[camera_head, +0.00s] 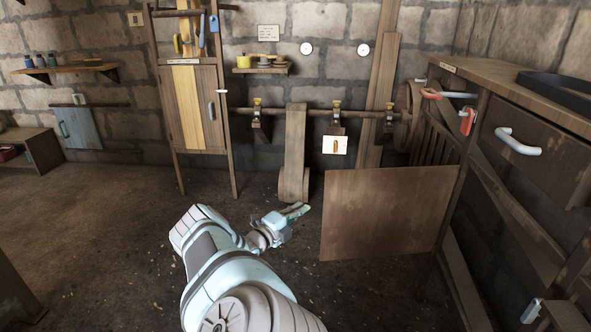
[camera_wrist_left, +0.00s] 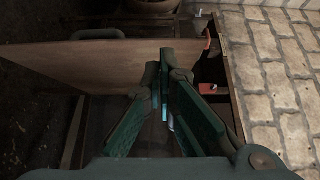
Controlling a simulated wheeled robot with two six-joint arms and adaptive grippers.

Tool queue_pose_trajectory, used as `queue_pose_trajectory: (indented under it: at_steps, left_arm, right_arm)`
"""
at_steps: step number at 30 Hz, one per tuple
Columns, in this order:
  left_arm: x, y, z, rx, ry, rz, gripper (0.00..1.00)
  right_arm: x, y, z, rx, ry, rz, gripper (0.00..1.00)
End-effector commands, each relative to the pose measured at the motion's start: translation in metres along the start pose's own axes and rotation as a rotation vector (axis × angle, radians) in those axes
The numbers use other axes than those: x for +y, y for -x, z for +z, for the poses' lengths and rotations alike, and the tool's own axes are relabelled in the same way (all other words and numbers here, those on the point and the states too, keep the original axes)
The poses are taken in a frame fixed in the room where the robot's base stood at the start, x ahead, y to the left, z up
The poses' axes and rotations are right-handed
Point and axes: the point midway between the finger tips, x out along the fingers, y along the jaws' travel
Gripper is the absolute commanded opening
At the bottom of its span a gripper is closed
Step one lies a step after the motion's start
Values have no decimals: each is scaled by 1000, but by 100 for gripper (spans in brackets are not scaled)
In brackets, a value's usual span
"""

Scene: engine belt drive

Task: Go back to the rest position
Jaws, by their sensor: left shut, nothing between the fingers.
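My left gripper (camera_head: 297,211) is in the middle of the head view, at the end of my pale arm reaching in from below. Its fingers are together and hold nothing. It is in front of the lower end of the wooden belt (camera_head: 294,150), left of the brown wooden panel (camera_head: 385,212). I cannot tell from the picture whether it touches anything. In the left wrist view the gripper's dark green fingers (camera_wrist_left: 171,62) come together, with the wooden panel (camera_wrist_left: 85,62) behind and to the left. My right gripper is in neither view.
A workbench (camera_head: 490,72) with a drawer (camera_head: 535,145) and red-handled lever (camera_head: 467,121) stands at right. A line shaft (camera_head: 315,112) runs along the stone wall. A tall wooden cabinet (camera_head: 187,110) stands back left. The floor (camera_head: 110,215) at left is mostly clear.

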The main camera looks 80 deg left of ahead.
Motion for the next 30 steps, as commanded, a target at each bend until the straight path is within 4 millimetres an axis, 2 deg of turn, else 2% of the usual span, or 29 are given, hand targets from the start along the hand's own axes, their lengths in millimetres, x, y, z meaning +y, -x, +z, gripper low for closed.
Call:
queue_pose_trajectory:
  at_steps: [4, 12, 15, 17, 18, 20, 21, 23, 24, 26, 27, 29, 30]
  left_arm:
    - [1, 10, 6, 1, -1, 1, 0]
    - [1, 11, 6, 1, -4, 0, 0]
    - [5, 11, 8, -6, -105, 16, 0]
    - [12, 12, 24, -70, -232, 60, 0]
    - [22, 16, 45, -151, -331, 120, 0]
    - [54, 46, 86, -303, -422, 259, 0]
    - [82, 74, 106, -395, -436, 365, 0]
    - [130, 122, 122, -503, -410, 529, 0]
    - [164, 154, 122, -551, -368, 635, 0]
    - [214, 198, 107, -596, -275, 778, 0]
    - [247, 226, 89, -610, -200, 862, 0]
    - [292, 261, 50, -613, -71, 971, 0]
    - [319, 281, 19, -610, 23, 1031, 0]
  right_arm:
    - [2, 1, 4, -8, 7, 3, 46]
    - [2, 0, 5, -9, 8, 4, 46]
    - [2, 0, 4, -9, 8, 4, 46]
    - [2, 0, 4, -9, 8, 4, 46]
    - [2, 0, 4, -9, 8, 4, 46]
    - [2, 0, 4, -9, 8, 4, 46]
    - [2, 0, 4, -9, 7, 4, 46]
    - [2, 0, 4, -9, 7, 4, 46]
    - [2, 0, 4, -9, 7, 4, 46]
    - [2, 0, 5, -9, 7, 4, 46]
    - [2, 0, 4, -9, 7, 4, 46]
    - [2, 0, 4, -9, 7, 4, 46]
    - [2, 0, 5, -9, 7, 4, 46]
